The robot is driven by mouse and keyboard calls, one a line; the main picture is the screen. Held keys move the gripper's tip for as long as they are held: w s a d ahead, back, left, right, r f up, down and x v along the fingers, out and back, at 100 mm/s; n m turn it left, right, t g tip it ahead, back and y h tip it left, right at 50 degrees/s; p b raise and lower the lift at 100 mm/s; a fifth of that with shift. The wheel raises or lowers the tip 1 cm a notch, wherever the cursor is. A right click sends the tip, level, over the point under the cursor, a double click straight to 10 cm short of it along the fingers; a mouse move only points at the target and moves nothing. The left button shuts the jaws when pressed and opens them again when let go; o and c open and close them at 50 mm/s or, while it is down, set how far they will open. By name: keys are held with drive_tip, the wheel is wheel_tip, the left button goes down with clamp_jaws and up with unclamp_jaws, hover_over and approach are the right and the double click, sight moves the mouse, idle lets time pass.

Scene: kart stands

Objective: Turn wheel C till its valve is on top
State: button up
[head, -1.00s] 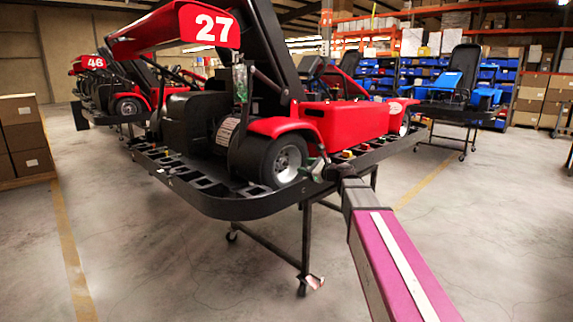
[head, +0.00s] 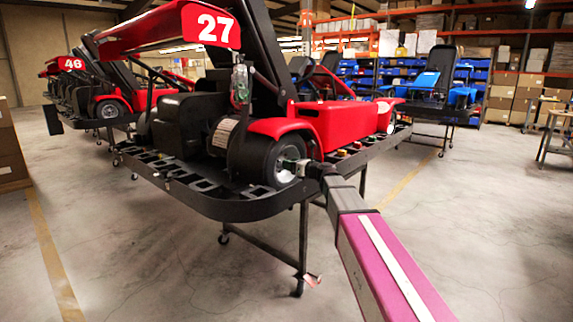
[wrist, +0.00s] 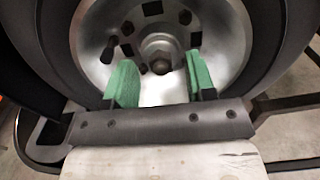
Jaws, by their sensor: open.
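The near rear wheel (head: 274,160) of the red kart 27 is a black tyre on a silver rim; no letter C is readable on it. In the wrist view its rim (wrist: 158,92) fills the upper middle, with a central nut (wrist: 156,55) and dark square openings around it. A dark stub (wrist: 109,49) stands at the hub's upper left; I cannot tell if it is the valve. My gripper (wrist: 158,72) is open, its green pads apart on either side below the nut. In the head view my gripper (head: 297,167) is at the wheel's face. Contact is unclear.
The kart (head: 330,120) stands on a black rack (head: 240,205) whose rim runs below the wheel. Its leg (head: 302,245) stands near my arm. More karts (head: 105,95) stand at the back left.

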drive_tip(key=shift+x, duration=1.4)
drive_tip(key=c, duration=0.9)
drive_tip(key=shift+d+m, duration=0.1)
drive_tip(key=shift+m, duration=2.1)
drive_tip(key=o, duration=0.9)
drive_tip(key=v, duration=1)
drive_tip(key=shift+s+d, duration=0.2)
drive_tip(key=shift+d, duration=0.1)
